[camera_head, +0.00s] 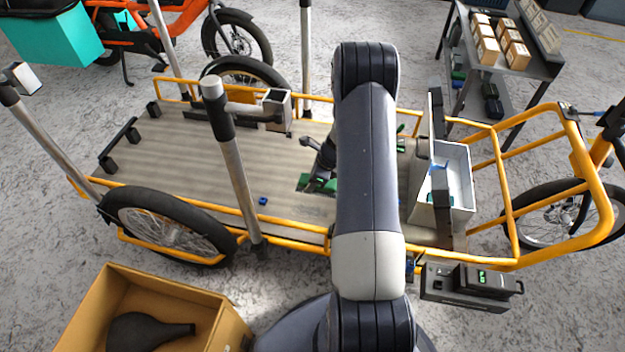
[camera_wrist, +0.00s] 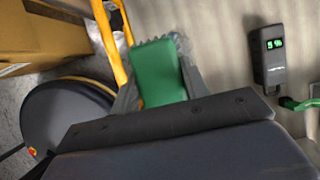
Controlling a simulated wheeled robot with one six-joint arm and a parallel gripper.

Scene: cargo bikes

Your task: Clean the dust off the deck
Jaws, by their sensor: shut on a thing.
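The deck (camera_head: 200,160) of the yellow-framed cargo bike is a long, flat, brownish-grey surface. Dust is too fine to make out clearly. My gripper (camera_head: 322,178) is low over the middle of the deck, partly hidden behind my arm. It is shut on a green block-like tool (camera_wrist: 160,72), which sits between the grey fingers in the wrist view. The tool's underside is hidden, so I cannot tell whether it touches the deck. Some green also shows beside my gripper in the head view.
A small blue piece (camera_head: 262,201) lies on the deck. A white bin (camera_head: 456,160) holding blue items stands at its right end. Upright posts (camera_head: 235,165) rise along the deck edges. A dark device (camera_wrist: 268,55) and green connector (camera_wrist: 300,104) lie nearby. A cardboard box (camera_head: 85,320) stands front left.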

